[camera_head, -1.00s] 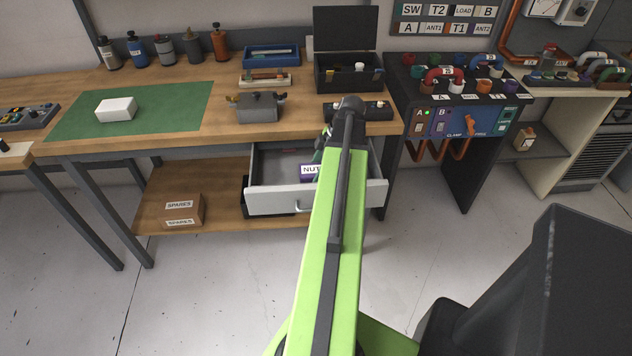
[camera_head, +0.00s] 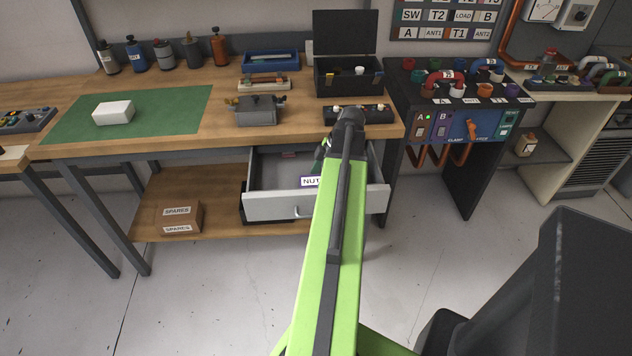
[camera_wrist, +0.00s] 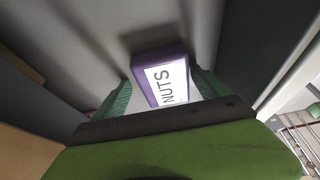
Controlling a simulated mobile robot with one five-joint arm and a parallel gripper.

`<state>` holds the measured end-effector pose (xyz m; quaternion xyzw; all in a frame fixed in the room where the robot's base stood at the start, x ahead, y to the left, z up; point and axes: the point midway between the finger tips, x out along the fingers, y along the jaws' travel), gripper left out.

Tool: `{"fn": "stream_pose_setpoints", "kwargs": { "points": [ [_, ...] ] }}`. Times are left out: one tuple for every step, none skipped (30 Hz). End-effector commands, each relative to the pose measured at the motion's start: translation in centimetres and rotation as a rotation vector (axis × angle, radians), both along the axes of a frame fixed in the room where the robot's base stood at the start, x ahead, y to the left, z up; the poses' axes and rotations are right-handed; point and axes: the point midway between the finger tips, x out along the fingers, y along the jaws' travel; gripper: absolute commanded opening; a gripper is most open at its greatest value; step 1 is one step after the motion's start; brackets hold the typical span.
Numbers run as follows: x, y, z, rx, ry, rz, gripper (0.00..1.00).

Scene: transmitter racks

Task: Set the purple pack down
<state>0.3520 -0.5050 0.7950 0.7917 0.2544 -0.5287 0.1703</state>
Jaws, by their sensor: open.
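The purple pack (camera_wrist: 152,58) with a white NUTS label lies inside the open grey drawer (camera_head: 272,206) under the workbench. In the head view only the label end of the pack (camera_head: 308,182) shows, left of my arm. In the wrist view the pack lies between the two green fingers of my gripper (camera_wrist: 163,88), which are open, with a finger on each side. My arm hides most of the gripper and the right part of the drawer in the head view. I cannot tell whether a finger still touches the pack.
The drawer walls stand close around my gripper. Above it, the bench top (camera_head: 215,135) holds a grey vise (camera_head: 257,110), an open black box (camera_head: 345,80) and a small switch strip (camera_head: 372,114). A SPARES box (camera_head: 180,218) sits on the lower shelf.

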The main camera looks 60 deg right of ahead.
Motion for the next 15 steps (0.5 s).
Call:
{"fn": "stream_pose_setpoints", "kwargs": {
  "points": [
    [0.0, 0.0, 0.2, 0.000, 0.000, 0.000, 0.85],
    [0.0, 0.0, 0.4, 0.000, 0.000, 0.000, 0.85],
    [-0.1, -0.1, 0.7, 0.000, 0.000, 0.000, 0.85],
    [-0.1, -0.1, 1.0, 0.000, 0.000, -0.001, 0.85],
    [-0.2, -0.2, 1.4, 0.000, 0.000, -0.001, 0.85],
    [-0.4, -0.3, 2.0, 0.000, 0.000, -0.001, 0.85],
    [-0.6, -0.4, 2.5, 0.000, 0.000, -0.001, 0.85],
    [-0.7, -0.6, 3.1, 0.000, 0.000, -0.001, 0.85],
    [-1.0, -0.7, 3.9, 0.001, 0.000, -0.002, 0.85],
    [-1.1, -0.9, 4.5, 0.001, 0.000, -0.002, 0.85],
    [-1.3, -1.0, 5.2, 0.001, 0.000, -0.002, 0.85],
    [-1.6, -1.2, 6.1, 0.001, 0.000, -0.002, 0.85],
    [-1.8, -1.4, 6.8, 0.001, 0.000, -0.002, 0.85],
    [-2.1, -1.5, 7.5, 0.001, 0.000, -0.002, 0.85],
    [-2.4, -1.8, 8.5, 0.000, 0.000, -0.002, 0.85]
  ]
}}
